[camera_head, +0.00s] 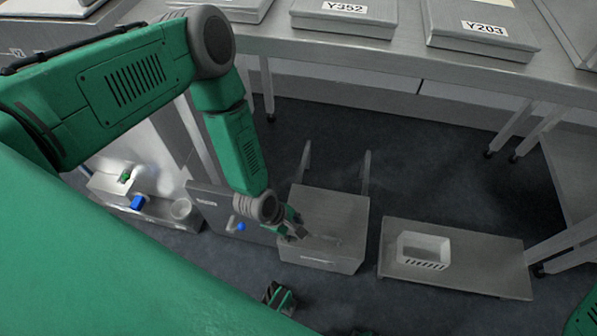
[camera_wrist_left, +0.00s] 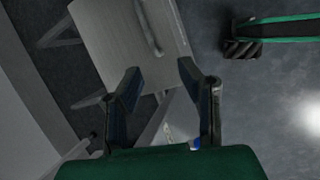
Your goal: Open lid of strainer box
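The grey strainer box (camera_head: 330,208) stands on the floor in the middle of the head view, with a flat, shut lid and a thin bar handle (camera_head: 322,240) near its front edge. My left gripper (camera_head: 293,232) is over the front left part of the lid, close to the handle. In the left wrist view, the left gripper (camera_wrist_left: 160,70) is open with nothing between its fingers. The lid (camera_wrist_left: 115,35) and handle (camera_wrist_left: 151,28) lie beyond the fingertips. I cannot tell whether a finger touches the lid. My right gripper is not in view.
A low grey platform (camera_head: 480,262) with a white slotted basket (camera_head: 424,247) stands to the right. A grey case with a blue knob (camera_head: 240,227) is close on the left. A long table (camera_head: 400,60) bearing labelled boxes spans the back. Dark floor lies between.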

